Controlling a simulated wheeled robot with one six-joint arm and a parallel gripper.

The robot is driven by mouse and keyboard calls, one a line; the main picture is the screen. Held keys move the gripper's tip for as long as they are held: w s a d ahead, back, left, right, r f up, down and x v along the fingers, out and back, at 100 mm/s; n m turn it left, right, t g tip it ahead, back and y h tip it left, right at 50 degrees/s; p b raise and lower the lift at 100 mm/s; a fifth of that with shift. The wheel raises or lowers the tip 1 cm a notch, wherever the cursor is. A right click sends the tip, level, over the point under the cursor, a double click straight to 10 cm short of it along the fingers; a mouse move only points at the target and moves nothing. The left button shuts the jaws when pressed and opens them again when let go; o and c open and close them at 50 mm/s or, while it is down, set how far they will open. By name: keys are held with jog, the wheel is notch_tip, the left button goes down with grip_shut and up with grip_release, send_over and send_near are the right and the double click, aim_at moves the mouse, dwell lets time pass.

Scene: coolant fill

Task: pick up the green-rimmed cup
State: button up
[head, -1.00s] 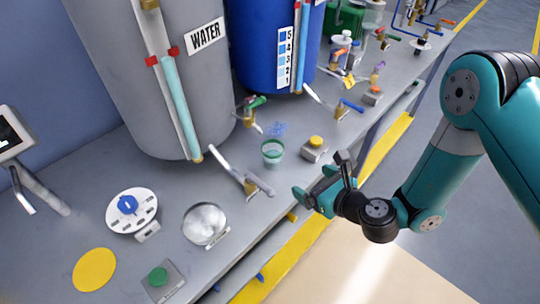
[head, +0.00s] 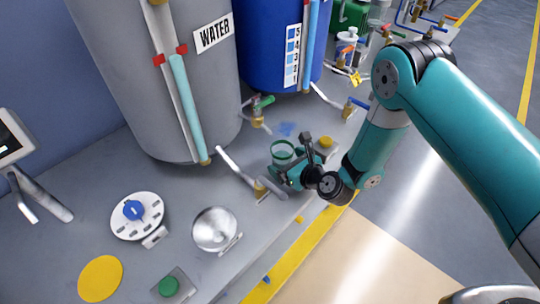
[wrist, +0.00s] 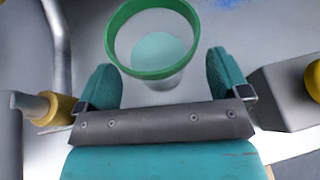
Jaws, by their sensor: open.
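The green-rimmed cup (head: 282,151) stands upright on the grey bench, in front of the blue tank. It is clear, with pale contents or a pale bottom showing inside. In the wrist view the cup (wrist: 153,48) is just ahead of and partly between my finger tips. My gripper (head: 287,174) is low at the bench, on the near side of the cup. In the wrist view my gripper (wrist: 163,82) has its two teal fingers wide apart, with no object gripped. In the head view my gripper hides the cup's lower near side.
A brass valve with a grey lever (head: 262,187) is close left of my gripper. A box with a yellow button (head: 325,143) is close on the right. The grey WATER tank (head: 165,80) and blue tank (head: 272,50) stand behind. A steel bowl (head: 214,229) is at the front left.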

jog(key=shift+w+a+f, duration=0.15)
jog(key=shift+w, duration=0.15)
jog(key=shift+c, duration=0.4)
jog(key=shift+a, duration=0.1)
jog(key=c, duration=1.1)
jog(key=shift+o, duration=0.2)
notch_tip(320, 180, up, 20)
